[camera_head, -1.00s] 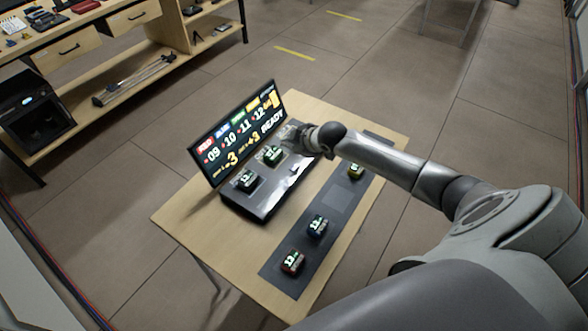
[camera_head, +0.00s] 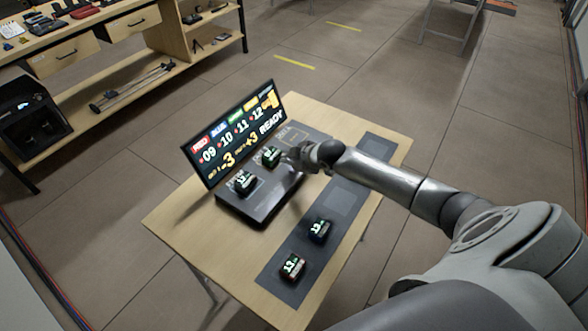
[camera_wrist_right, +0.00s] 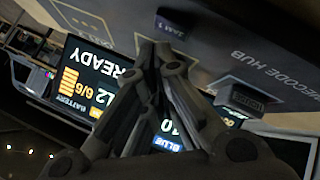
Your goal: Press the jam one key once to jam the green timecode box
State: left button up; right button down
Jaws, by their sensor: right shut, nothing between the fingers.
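The timecode hub (camera_head: 258,207) is a dark slab with an upright screen (camera_head: 235,135) at its back, standing on a wooden table. Two small timecode boxes sit on it: one nearer the right gripper (camera_head: 271,156) with a greenish look, and a darker one (camera_head: 245,181). I cannot surely tell which is green. My right gripper (camera_head: 290,157) is shut and empty at the hub's right part. In the right wrist view its fingertips (camera_wrist_right: 156,50) are close to the hub top, just beside the key marked JAM 1 (camera_wrist_right: 173,27). Contact cannot be told. My left gripper is not in view.
A dark mat (camera_head: 277,258) on the table's right side holds a red box (camera_head: 292,267) and a blue box (camera_head: 319,230). My right arm crosses over the mat's far part. The screen reads READY. A wooden shelf unit (camera_head: 160,78) stands at the back left.

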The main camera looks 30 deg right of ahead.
dwell(1.0)
jog(key=shift+f, duration=0.2)
jog(key=shift+f, duration=0.25)
jog(key=shift+f+b, duration=0.3)
jog(key=shift+f, duration=0.1)
dwell(0.6)
jog(key=shift+r+p, duration=0.85)
jog(key=shift+p, duration=0.05)
jog(key=shift+r, duration=0.1)
notch_tip(320, 180, up, 5)
jog(key=p, duration=0.5)
